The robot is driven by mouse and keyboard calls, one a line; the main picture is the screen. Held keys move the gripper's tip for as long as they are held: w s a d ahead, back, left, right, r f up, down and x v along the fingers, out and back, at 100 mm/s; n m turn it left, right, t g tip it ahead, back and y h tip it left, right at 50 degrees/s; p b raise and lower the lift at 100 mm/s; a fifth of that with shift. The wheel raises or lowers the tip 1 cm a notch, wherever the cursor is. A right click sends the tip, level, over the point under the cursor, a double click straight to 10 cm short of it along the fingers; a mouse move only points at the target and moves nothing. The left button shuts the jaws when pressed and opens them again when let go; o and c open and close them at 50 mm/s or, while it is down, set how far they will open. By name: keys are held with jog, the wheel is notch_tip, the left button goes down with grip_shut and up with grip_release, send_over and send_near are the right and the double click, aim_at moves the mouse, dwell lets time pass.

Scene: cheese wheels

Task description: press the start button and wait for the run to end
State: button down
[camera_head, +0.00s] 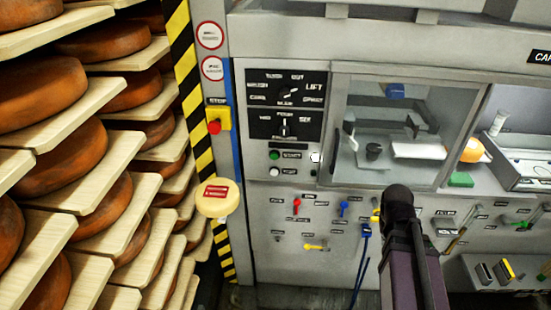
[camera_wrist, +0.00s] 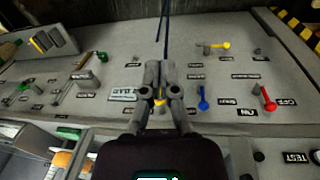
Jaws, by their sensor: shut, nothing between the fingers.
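A green round button (camera_head: 274,154) sits on the grey machine front below the two black dial plates, with a small label beside it that is too blurred to read. A pale round button (camera_head: 274,171) is just below it. My gripper (camera_wrist: 160,95) is shut and empty in the wrist view, pointing at the lower panel, with a bit of yellow showing between its fingertips. Whether it touches the panel cannot be told. In the head view my arm hides the gripper, right of and below the green button. The green button cannot be made out in the wrist view.
A red stop button (camera_head: 214,126) on a yellow box is left of the dials. Red (camera_head: 297,205) and blue (camera_head: 344,208) levers stick out of the lower panel. A blue cable (camera_head: 365,245) hangs there. Cheese shelves (camera_head: 100,155) fill the left; a glass window (camera_head: 390,125) is right.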

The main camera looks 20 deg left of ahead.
aim_at(274, 156)
jog(key=w+a+r+n+t+h+b, duration=0.1)
jog(key=w+a+n+t+h, duration=0.2)
jog(key=a, duration=0.7)
jog(key=w+a+r+n+t+h+b, duration=0.1)
jog(key=w+a+n+t, duration=0.1)
jog(key=w+a+n, duration=0.5)
jog(key=s+a+r+n+t, duration=0.1)
jog(key=a+r+t, duration=0.1)
jog(key=a, duration=0.9)
jog(key=s+a+r+n+t+y, duration=0.1)
jog(key=a+n+t, duration=0.1)
jog(key=a, duration=0.9)
jog(key=shift+a+r+t+b, duration=0.2)
jog(key=shift+r+t+b, duration=0.15)
jog(key=shift+t, duration=0.25)
jog(key=shift+w, duration=0.15)
jog(key=shift+w+a, duration=0.35)
jog(key=shift+w, duration=1.05)
jog(key=shift+w+a, duration=0.3)
jog(key=shift+w, duration=1.05)
jog(key=shift+w+a, duration=0.35)
jog(key=shift+w, duration=1.05)
